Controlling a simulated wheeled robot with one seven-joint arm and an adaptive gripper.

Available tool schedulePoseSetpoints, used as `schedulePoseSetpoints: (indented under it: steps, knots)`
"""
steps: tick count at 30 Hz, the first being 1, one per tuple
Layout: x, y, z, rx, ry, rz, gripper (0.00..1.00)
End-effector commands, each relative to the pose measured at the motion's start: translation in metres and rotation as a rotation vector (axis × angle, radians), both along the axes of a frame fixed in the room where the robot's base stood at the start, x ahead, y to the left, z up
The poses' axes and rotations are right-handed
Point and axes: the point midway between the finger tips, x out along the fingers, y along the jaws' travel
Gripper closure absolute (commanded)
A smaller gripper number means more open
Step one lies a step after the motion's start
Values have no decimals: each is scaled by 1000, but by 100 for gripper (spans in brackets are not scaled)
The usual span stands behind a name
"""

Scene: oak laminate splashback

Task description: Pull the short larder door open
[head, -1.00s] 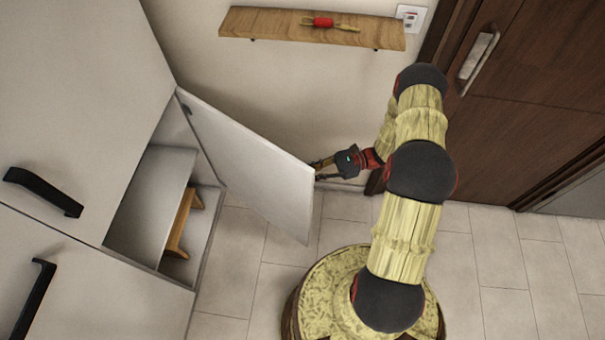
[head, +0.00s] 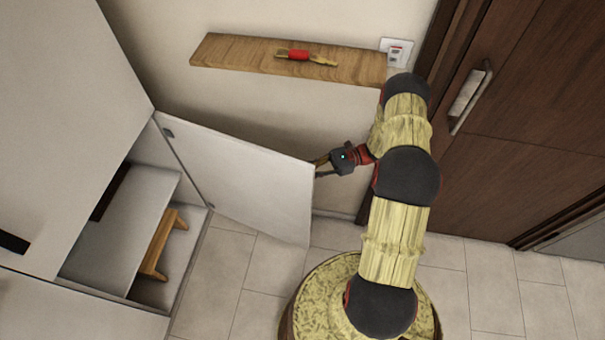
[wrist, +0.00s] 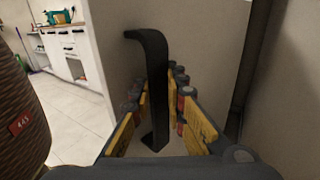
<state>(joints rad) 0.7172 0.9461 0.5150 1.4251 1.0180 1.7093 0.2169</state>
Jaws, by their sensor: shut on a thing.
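The short larder door (head: 245,180) is a pale grey panel. In the head view it stands wide open, swung out from the cabinet on its left-hand edge. My gripper (head: 322,166) is at the door's free edge, on the side turned away from the head camera. In the wrist view the door's black bar handle (wrist: 153,85) stands between the yellow-padded fingers of my gripper (wrist: 160,110), which is shut on it. The handle is hidden behind the door in the head view.
The open larder (head: 130,225) shows a shelf and a small wooden stool (head: 163,243). A wooden wall shelf (head: 230,58) holds a red-handled tool (head: 299,55). A dark wooden door (head: 535,110) stands at right. Tiled floor (head: 490,290) is clear there.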

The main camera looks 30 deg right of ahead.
Motion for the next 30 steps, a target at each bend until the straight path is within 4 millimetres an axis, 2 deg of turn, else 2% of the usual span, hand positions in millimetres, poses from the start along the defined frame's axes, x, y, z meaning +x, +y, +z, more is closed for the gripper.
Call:
schedulePoseSetpoints:
  steps: [5, 6, 18, 30]
  knots:
    - [-5, -2, -3, -2, 5, 3, 100]
    - [-5, -2, -3, -2, 5, 4, 86]
    - [-3, -1, -2, -3, 2, 4, 64]
    - [-3, 2, -1, -2, 1, 10, 64]
